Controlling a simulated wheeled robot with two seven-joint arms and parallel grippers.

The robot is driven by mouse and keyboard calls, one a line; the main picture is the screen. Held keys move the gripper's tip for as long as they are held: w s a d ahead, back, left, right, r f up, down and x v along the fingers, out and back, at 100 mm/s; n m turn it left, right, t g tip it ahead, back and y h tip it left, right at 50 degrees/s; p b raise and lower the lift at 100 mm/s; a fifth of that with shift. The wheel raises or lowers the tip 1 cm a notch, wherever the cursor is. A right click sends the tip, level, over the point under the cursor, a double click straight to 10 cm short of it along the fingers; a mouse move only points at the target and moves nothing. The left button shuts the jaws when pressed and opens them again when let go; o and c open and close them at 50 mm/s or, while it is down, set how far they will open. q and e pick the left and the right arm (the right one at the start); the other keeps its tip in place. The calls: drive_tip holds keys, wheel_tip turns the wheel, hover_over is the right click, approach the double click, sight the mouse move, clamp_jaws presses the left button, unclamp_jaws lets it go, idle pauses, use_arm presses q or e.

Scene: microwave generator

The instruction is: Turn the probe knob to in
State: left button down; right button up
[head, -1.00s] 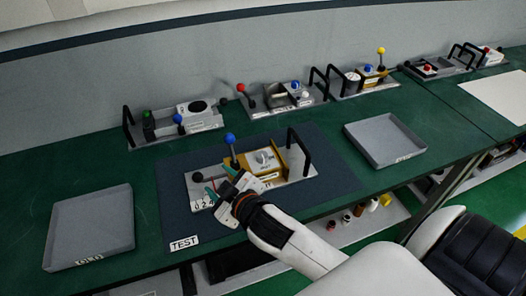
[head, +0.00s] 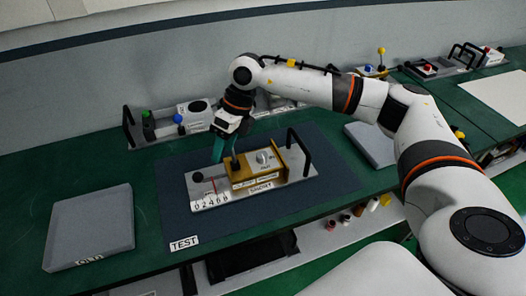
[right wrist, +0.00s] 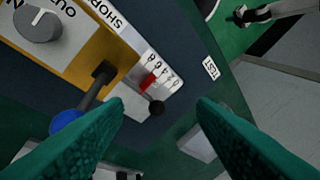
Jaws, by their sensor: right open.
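The probe knob (head: 264,157) is a grey round dial on the white top of a yellow-sided box, on a grey board (head: 300,178) on the dark mat. In the right wrist view the knob (right wrist: 38,22) is at the upper left, between "OUT" and a cropped label ending in "N"; its pointer direction is unclear. My right gripper (head: 221,158) is open and empty above the board's left part, left of the knob. A lever with a blue ball (right wrist: 66,122) shows beside the left finger; the ball is hidden in the head view. My left gripper is out of view.
The board carries a 0-to-8 scale (head: 210,200) with a red needle, a small black ball (head: 197,178) and a black handle (head: 299,150) at right. A grey tray (head: 90,228) stands left. Other devices line the wall. The mat before the board is clear.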

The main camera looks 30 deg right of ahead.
sight(263, 155)
drive_tip(key=d+r+m+h, duration=0.1)
drive_tip(key=d+r+h, duration=0.25)
drive_tip(key=d, duration=0.85)
drive_tip(key=shift+h, duration=0.35)
drive_tip(key=f+p, duration=0.1)
drive_tip(key=f, duration=0.3)
drive_tip(key=f+p, duration=0.1)
drive_tip(key=f, duration=0.2)
drive_tip(key=f+p, duration=0.2)
drive_tip(key=f, duration=0.2)
drive_tip(key=shift+w+a+f, duration=0.1)
drive_tip(key=shift+a+f, duration=0.25)
drive_tip(key=shift+f, duration=0.45)
drive_tip(key=c, duration=1)
